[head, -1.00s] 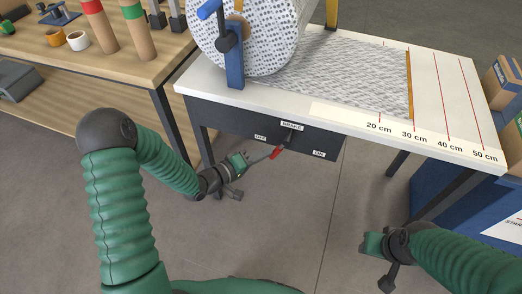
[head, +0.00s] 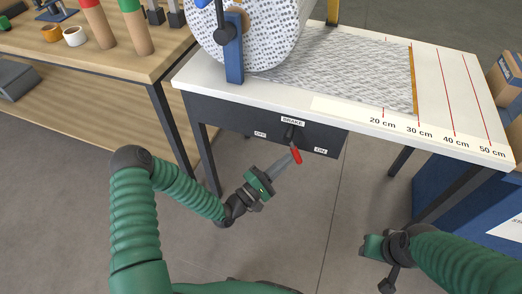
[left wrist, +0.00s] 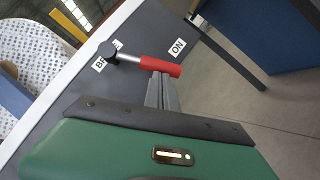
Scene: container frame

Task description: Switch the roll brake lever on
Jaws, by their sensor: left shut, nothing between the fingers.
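The brake lever has a red handle (head: 296,155) on a dark pivot (head: 290,133), on the front panel under the table. It hangs down, tilted slightly toward the ON label (head: 320,150) and away from the OFF label (head: 260,134). My left gripper (head: 284,161) is shut and empty, its fingertips at the handle's left side. In the left wrist view the fingertips (left wrist: 161,78) meet the red handle (left wrist: 163,67) and seem to touch it, with the ON label (left wrist: 178,47) beyond. My right gripper (head: 372,250) is away at lower right; its jaw opening is unclear.
The white table (head: 350,112) holds a patterned roll (head: 265,35) with its sheet pulled out over the centimetre marks. A wooden bench (head: 95,65) stands at left and a blue box (head: 465,215) at right. The floor before the panel is clear.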

